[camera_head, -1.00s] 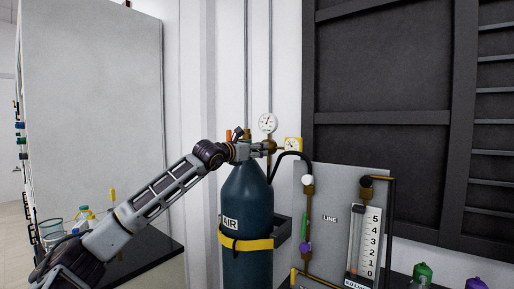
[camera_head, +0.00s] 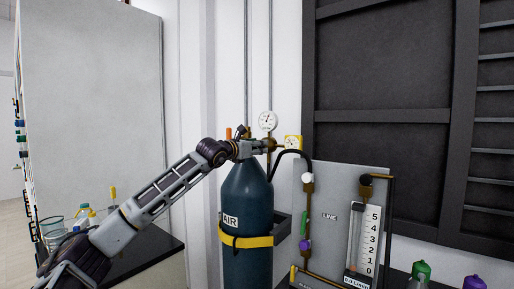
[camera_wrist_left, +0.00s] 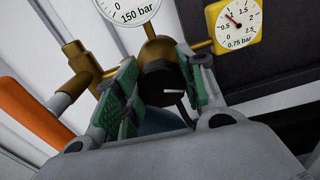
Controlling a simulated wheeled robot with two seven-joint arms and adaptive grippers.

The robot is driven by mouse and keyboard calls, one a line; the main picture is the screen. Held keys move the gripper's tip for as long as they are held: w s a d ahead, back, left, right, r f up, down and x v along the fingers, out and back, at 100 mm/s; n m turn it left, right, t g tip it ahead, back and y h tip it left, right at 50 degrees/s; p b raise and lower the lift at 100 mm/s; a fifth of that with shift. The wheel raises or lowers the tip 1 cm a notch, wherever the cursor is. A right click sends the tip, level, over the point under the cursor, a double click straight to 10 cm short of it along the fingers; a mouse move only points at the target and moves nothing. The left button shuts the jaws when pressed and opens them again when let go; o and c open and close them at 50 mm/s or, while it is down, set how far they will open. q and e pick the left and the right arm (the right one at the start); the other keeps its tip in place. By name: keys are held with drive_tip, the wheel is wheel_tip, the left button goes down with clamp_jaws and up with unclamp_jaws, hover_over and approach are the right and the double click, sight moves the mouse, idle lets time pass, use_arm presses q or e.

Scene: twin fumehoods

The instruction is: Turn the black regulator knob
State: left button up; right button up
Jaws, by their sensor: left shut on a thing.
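The black regulator knob (camera_wrist_left: 160,82), with a white mark on its face, sits between the green-padded fingers of my left gripper (camera_wrist_left: 158,86) in the left wrist view. The fingers are shut on its sides. In the head view my left gripper (camera_head: 258,147) is at the brass regulator on top of the dark blue AIR cylinder (camera_head: 246,200) and hides the knob. A yellow gauge marked 0.75 bar (camera_wrist_left: 234,22) is right of the knob, and a white gauge marked 150 bar (camera_wrist_left: 128,8) is above it. My right gripper is not in view.
An orange handle (camera_wrist_left: 30,112) is close on the left of the gripper. A grey panel (camera_head: 340,200) with a flowmeter (camera_head: 366,240) stands right of the cylinder. Glassware is on the dark bench (camera_head: 150,255) at the left.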

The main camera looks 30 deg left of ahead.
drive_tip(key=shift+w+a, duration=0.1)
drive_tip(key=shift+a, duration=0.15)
